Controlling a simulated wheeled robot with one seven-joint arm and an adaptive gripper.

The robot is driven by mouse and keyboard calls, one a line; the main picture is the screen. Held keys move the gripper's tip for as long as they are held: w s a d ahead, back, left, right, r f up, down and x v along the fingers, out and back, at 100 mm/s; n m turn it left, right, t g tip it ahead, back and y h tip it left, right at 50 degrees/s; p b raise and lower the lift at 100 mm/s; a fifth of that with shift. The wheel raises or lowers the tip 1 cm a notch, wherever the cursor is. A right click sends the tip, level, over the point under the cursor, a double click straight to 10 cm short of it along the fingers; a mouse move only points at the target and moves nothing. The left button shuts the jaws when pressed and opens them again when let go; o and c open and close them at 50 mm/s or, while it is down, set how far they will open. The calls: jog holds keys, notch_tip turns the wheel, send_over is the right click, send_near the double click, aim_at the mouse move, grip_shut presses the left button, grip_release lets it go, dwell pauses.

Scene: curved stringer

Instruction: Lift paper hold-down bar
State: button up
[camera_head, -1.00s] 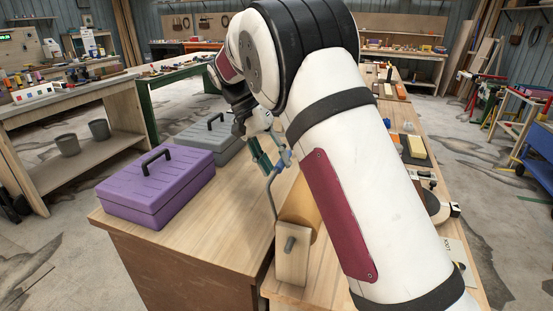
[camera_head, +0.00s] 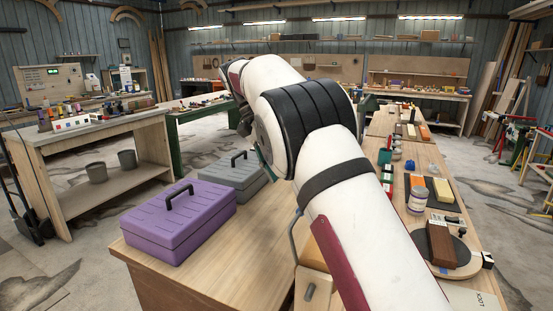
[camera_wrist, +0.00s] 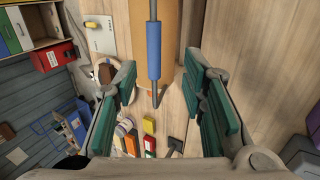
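The hold-down bar is a thin grey rod with a blue sleeve (camera_wrist: 154,50), seen at the top middle of the wrist view. A bent length of the rod (camera_head: 292,232) shows left of my arm in the head view, standing up beside a wooden end block (camera_head: 312,286). The tan paper roll (camera_wrist: 175,28) lies beside the sleeve. My gripper (camera_wrist: 160,86) is open, its green-padded fingers wide apart and nothing between the pads. The blue sleeve lies beyond the fingertips, lined up with the gap. In the head view my arm hides the sleeve and most of my gripper.
A purple toolbox (camera_head: 180,222) and a grey toolbox (camera_head: 232,178) stand on the bench (camera_head: 215,262) left of my arm. Right of my arm are a jar (camera_head: 417,200), a brown block (camera_head: 439,243) on a round disc, and several small items. Bench between toolboxes and roll is clear.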

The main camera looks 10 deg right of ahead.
jog(key=shift+v, duration=1.25)
jog(key=shift+a, duration=0.1)
jog(key=s+d+r+n+t+y, duration=0.2)
jog(key=s+d+r, duration=0.15)
jog(key=s, duration=0.45)
jog(key=s+d+r+n+t+y, duration=0.1)
jog(key=s+d+r+y, duration=0.15)
jog(key=s+d, duration=0.4)
jog(key=s+a+f+n+t, duration=0.1)
jog(key=s+f, duration=0.2)
jog(key=s, duration=0.5)
jog(key=s+a+f+n+t, duration=0.1)
jog(key=s+f, duration=0.3)
jog(key=s, duration=0.4)
jog(key=s+a+f+n+t, duration=0.1)
jog(key=s+f+n+t, duration=0.1)
jog(key=s, duration=0.6)
jog(key=shift+a+f+t+p, duration=0.3)
jog(key=shift+a+f+p, duration=0.15)
jog(key=shift+f, duration=0.4)
